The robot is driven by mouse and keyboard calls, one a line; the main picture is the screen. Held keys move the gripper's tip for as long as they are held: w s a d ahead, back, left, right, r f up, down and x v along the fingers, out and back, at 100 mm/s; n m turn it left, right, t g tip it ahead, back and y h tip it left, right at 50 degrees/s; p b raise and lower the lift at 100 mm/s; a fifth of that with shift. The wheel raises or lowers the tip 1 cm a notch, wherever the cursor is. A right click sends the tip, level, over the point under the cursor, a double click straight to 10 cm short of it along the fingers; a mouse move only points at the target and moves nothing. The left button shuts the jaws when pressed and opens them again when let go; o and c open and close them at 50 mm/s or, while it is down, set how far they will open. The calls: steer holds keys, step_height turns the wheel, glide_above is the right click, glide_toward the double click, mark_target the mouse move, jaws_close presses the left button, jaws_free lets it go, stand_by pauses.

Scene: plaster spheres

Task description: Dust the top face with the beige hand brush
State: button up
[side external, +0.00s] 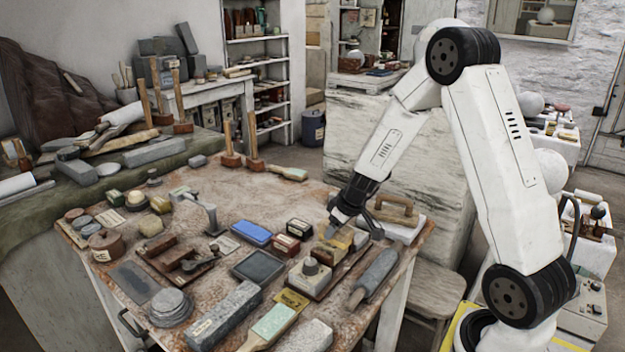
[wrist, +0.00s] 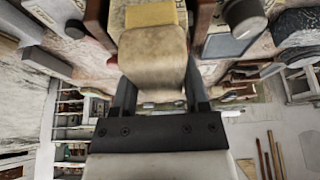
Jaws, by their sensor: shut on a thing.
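My gripper (side external: 354,225) is low over the right side of the cluttered worktable, its jaws pointing down. In the wrist view, my gripper (wrist: 157,72) is shut on a beige, rounded block-like thing, which looks like the beige hand brush (wrist: 154,55). A finger stands on either side of it. Its far end lies near a yellow, lettered thing (wrist: 150,15); I cannot tell whether they touch. In the side view the jaws partly hide the held thing. Which top face the task means is not clear from the frames.
The worktable (side external: 290,200) is crowded around the gripper. A grey stone block (side external: 225,315) and a green-topped brush (side external: 270,325) lie at the front. A blue block (side external: 250,234) lies to the left, a wooden-handled float (side external: 397,212) to the right. A large marble block (side external: 425,185) stands behind.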

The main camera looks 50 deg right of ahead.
steer(key=shift+w, duration=0.15)
steer(key=shift+w, duration=0.95)
steer(key=shift+s+r, duration=0.35)
steer(key=shift+s, duration=0.2)
steer(key=shift+s+r, duration=0.3)
steer(key=shift+s, duration=0.25)
steer(key=shift+f, duration=0.7)
stand_by(0.4)
steer(key=shift+s+r, duration=0.1)
steer(key=shift+s, duration=0.45)
